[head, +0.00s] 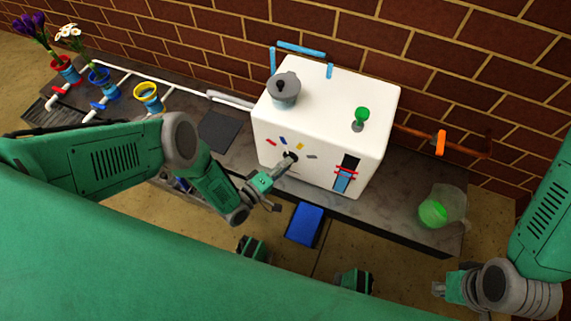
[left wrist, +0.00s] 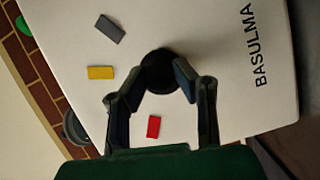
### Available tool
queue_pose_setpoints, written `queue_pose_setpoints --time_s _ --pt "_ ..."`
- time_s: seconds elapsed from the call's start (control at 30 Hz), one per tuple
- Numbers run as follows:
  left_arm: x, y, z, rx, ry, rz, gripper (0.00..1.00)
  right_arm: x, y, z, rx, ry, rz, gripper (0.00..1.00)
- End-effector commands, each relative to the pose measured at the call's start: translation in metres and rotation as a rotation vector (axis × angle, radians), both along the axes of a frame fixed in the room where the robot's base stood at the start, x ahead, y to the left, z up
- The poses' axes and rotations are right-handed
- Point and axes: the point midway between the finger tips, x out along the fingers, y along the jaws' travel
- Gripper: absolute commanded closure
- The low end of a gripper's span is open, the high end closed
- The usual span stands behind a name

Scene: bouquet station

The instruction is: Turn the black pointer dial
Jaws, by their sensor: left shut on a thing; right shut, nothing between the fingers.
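The black pointer dial (left wrist: 160,66) is on the front face of the white box (head: 330,100). Coloured marks surround it: red (head: 271,142), blue (head: 283,141), yellow (head: 300,146) and grey (head: 311,157). My left gripper (head: 289,160) reaches the dial from the front and is shut on it. In the left wrist view the fingers (left wrist: 158,82) stand on both sides of the dial's near part. They and the dark shading hide which mark the pointer faces. My right gripper (head: 446,288) is shut and empty, low at the right, away from the box.
A grey pot (head: 284,91) and a green knob (head: 361,116) sit on top of the box. A gauge (head: 345,175) is right of the dial. Flower vases (head: 66,70) and white pipes are at the left.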

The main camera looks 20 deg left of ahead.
Motion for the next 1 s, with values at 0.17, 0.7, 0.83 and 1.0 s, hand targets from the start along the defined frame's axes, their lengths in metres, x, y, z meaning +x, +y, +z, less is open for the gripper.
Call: queue_pose_setpoints --time_s 0.17,0.7,0.83,1.0 --pt "-0.001 0.004 -0.004 0.007 0.009 0.006 1.0 0.0 0.0 0.0 0.0 0.0 0.0 1.0" --pt "-0.01 0.007 -0.002 0.005 0.006 0.002 0.56 -0.001 0.0 0.0 0.0 -0.002 0.0 1.0" --pt "-0.029 0.018 0.0 0.005 0.007 0.003 0.56 -0.001 0.0 0.0 0.0 -0.002 0.0 1.0" --pt "-0.053 0.03 0.001 0.004 0.007 0.003 0.56 -0.001 0.0 0.0 0.0 -0.002 0.0 1.0"
